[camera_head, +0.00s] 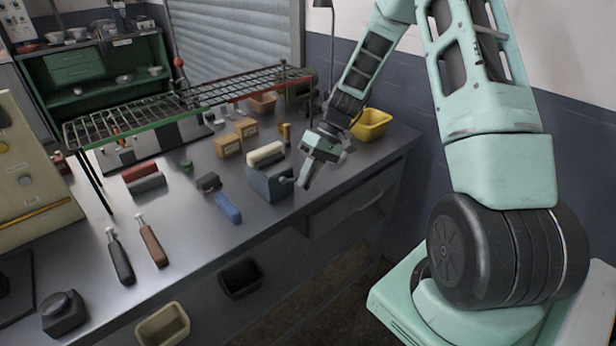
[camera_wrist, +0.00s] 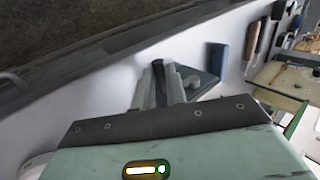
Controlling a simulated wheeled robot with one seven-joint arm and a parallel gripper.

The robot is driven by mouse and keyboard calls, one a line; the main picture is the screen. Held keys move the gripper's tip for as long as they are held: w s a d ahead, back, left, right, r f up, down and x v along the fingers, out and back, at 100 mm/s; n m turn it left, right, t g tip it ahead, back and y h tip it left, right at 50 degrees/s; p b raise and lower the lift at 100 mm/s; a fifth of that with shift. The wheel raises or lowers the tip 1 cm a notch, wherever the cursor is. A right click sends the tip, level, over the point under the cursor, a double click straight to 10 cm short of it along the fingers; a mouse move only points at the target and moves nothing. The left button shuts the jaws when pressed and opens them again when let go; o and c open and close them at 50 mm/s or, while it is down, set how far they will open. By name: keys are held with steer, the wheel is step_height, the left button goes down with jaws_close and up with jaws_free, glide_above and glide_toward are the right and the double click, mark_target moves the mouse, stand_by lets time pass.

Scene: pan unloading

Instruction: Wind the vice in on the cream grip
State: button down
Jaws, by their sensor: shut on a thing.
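The vice (camera_head: 262,186) is a blue-grey block near the front edge of the bench. The cream grip (camera_head: 266,153) lies along its top, seemingly between the jaws; I cannot tell how tightly. The vice's screw end (camera_head: 285,181) sticks out on its right side. My gripper (camera_head: 303,178) reaches down from the right to that end and is shut on the vice's handle, largely hidden by the fingers. In the wrist view, my gripper (camera_wrist: 168,85) shows its fingers close together around a dark part, with the blue-grey vice (camera_wrist: 207,86) just beyond. The cream grip is not clear there.
A blue-handled tool (camera_head: 228,208) lies left of the vice. Red and grey grips (camera_head: 141,174) lie further left, with black (camera_head: 121,262) and brown (camera_head: 153,246) handled tools nearer. A wire rack (camera_head: 190,98) spans behind. A yellow bin (camera_head: 371,124) stands behind my gripper.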

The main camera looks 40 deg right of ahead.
steer(key=c, duration=1.4)
jaws_free()
steer(key=shift+c, duration=0.2)
steer(key=b+v, duration=0.2)
steer(key=v, duration=1.5)
steer(key=shift+d, duration=0.15)
steer(key=shift+r, duration=0.15)
